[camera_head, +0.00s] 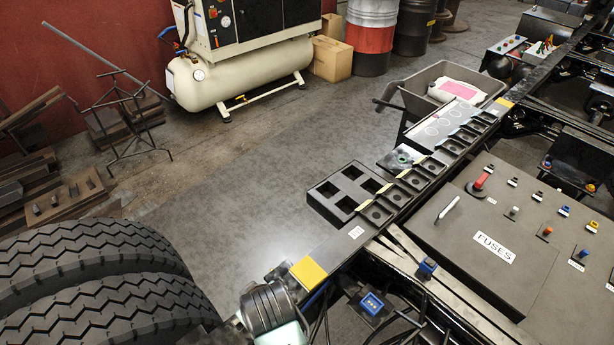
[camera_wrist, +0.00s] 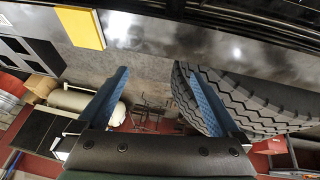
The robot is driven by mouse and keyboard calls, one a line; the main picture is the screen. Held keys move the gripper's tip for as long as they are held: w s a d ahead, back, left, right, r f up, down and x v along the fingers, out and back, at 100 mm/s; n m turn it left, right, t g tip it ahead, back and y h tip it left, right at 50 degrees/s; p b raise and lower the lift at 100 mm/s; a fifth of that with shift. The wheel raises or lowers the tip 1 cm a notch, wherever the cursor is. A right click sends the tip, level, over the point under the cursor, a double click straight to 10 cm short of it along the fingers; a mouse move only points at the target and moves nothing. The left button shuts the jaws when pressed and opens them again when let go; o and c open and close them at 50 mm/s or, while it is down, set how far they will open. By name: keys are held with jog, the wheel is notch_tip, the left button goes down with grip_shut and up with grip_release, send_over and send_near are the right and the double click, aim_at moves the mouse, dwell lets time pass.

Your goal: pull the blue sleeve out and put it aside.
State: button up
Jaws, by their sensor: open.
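I cannot single out the blue sleeve for certain. A dark rounded part of my arm shows at the bottom of the head view; the fingers cannot be made out there.
A long dark rail (camera_head: 345,240) with yellow end marks carries a black tray with square pockets (camera_head: 327,188). A grey bin (camera_head: 415,92) stands behind. The fuse box (camera_head: 460,250) lies right. Large tyres (camera_head: 90,280) fill the lower left. The floor (camera_head: 240,180) between is clear.

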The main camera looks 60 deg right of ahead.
jog(key=w+a+r+t+h+b, duration=0.1)
jog(key=w+r+t+b, duration=0.2)
jog(key=w+r, duration=0.6)
jog(key=shift+t, duration=0.7)
